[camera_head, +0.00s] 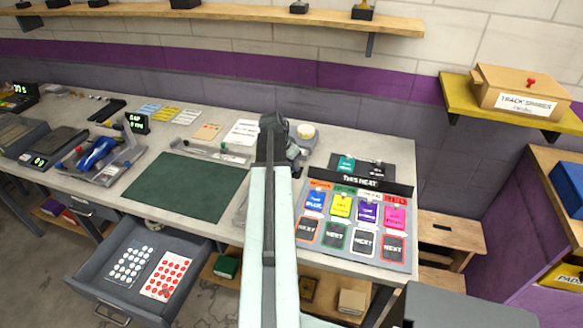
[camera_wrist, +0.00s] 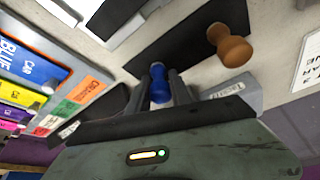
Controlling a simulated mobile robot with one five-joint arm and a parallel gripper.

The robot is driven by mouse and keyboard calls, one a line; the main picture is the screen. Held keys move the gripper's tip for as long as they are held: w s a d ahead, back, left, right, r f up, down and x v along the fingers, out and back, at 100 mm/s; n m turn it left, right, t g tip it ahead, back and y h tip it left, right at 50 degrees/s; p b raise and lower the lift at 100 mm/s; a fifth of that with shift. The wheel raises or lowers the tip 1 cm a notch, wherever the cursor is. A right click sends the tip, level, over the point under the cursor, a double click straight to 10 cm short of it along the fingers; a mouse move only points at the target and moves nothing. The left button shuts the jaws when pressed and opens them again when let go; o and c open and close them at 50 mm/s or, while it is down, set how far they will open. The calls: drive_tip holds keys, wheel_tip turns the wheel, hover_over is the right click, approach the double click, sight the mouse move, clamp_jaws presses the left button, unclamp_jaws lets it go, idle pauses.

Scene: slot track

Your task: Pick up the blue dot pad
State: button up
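In the wrist view, a small blue knob-shaped piece (camera_wrist: 158,79), perhaps the blue dot pad, lies between the two fingers of my gripper (camera_wrist: 163,84). The fingers stand apart, one on each side of it. I cannot tell whether they press on it. In the head view my arm runs up over the bench and hides most of the gripper's work area, so the blue piece does not show clearly there.
A brown wooden knob (camera_wrist: 231,46) stands beside the blue piece at a dark strip. The bench also holds a card board (camera_head: 349,254) and a green mat (camera_head: 187,187). An open drawer (camera_head: 95,288) holds sheets of white and red dots.

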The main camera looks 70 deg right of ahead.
clamp_jaws()
wheel_tip(320, 180, up, 10)
drive_tip(key=p, duration=1)
drive_tip(key=shift+r, duration=0.15)
